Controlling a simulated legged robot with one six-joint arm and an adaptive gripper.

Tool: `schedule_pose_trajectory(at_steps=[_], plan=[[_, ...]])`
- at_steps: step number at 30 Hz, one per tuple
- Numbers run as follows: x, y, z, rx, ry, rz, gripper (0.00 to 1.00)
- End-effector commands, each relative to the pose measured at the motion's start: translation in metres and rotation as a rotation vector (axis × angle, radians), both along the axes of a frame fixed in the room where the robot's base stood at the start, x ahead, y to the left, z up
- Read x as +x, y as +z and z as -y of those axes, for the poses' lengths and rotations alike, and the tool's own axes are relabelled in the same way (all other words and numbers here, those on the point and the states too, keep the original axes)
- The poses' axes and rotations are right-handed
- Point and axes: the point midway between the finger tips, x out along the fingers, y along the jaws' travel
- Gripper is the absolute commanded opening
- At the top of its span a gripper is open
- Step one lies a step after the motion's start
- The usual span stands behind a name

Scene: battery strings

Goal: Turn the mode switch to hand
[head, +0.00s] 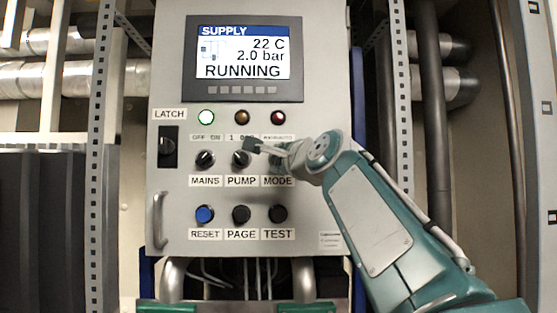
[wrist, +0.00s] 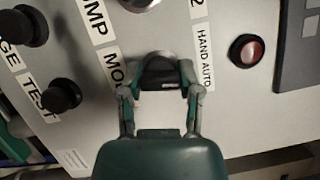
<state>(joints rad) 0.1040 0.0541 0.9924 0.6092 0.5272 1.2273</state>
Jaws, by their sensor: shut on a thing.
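The mode switch (wrist: 160,63) is a dark round knob on the grey panel, between the MODE label (wrist: 115,70) and the HAND AUTO label (wrist: 203,55) in the wrist view. My gripper (wrist: 160,82) is shut on it, with a finger on either side of the knob. The fingers cover part of the knob, and I cannot tell which way its pointer stands. In the head view my gripper (head: 256,146) is at the panel above the MODE label (head: 278,181), and it and my arm hide the mode switch.
The pump switch (head: 241,159) and mains switch (head: 205,160) are to the left. Below are the reset (head: 204,214), page (head: 241,214) and test (head: 278,214) buttons. A red lamp (head: 278,117) is above. The display (head: 244,58) reads RUNNING. A handle (head: 157,220) projects at lower left.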

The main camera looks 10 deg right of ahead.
Motion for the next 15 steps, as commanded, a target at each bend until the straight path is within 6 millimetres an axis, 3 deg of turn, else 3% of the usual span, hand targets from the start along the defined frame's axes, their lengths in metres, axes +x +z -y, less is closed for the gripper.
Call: schedule_pose_trajectory(at_steps=[15], plan=[[0.0041, -0.0049, -0.0001, -0.48, 0.003, -0.107, 0.0]])
